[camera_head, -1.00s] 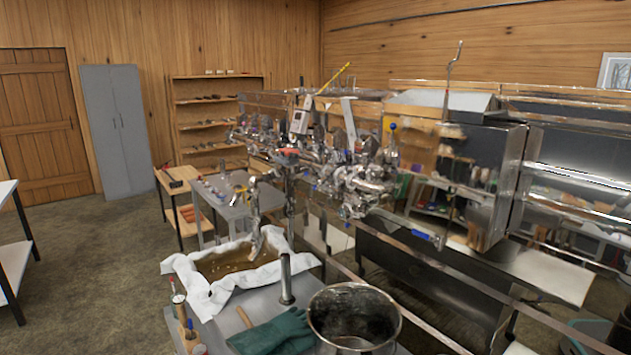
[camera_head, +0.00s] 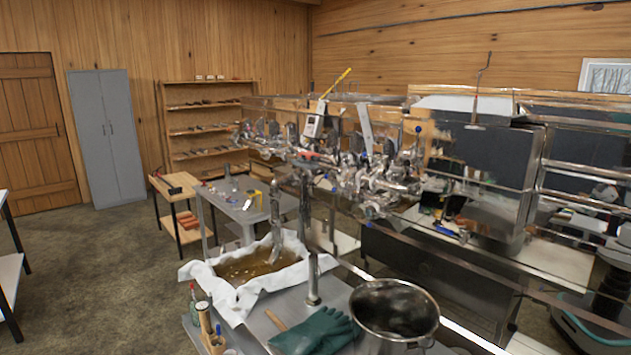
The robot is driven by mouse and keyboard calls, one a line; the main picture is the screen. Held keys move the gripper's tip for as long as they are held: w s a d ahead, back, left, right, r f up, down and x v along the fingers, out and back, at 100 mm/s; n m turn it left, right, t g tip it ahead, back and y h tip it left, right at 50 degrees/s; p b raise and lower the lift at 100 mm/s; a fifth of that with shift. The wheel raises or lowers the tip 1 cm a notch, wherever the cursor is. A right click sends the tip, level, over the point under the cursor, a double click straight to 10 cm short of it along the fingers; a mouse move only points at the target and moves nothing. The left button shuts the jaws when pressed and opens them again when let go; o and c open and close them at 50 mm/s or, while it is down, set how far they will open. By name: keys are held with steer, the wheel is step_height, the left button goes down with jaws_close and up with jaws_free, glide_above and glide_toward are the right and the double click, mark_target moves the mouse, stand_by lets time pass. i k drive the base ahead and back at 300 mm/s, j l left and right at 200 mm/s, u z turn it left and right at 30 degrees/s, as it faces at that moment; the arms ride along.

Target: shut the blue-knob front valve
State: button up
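A small blue knob (camera_head: 418,129) tops a thin upright stem at the right end of the dense cluster of shiny metal pipes and valves (camera_head: 375,185) in the middle of the view. Which valve body this knob belongs to is hard to make out, and whether it is open or shut cannot be told. My gripper does not show clearly anywhere in this view.
A metal pot (camera_head: 395,318) and green gloves (camera_head: 315,332) are on the front bench, beside a white-cloth-lined tray (camera_head: 197,275) of brown liquid. The steel evaporator (camera_head: 484,175) stands at right. Floor (camera_head: 110,270) at left is clear.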

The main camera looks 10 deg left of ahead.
mark_target(343, 183)
steer(key=j+z, duration=0.2)
steer(key=j, duration=0.75)
steer(key=j+z, duration=0.25)
steer(key=j, duration=0.65)
steer(key=j+z, duration=0.2)
steer(key=j, duration=0.75)
steer(key=i+j+z, duration=0.2)
steer(key=j+z, duration=0.15)
steer(key=j, duration=0.95)
steer(key=j+z, duration=0.3)
steer(key=j, duration=1)
steer(key=i+j, duration=0.25)
steer(key=i+j+z, duration=0.15)
steer(key=j, duration=0.25)
steer(key=i, duration=0.1)
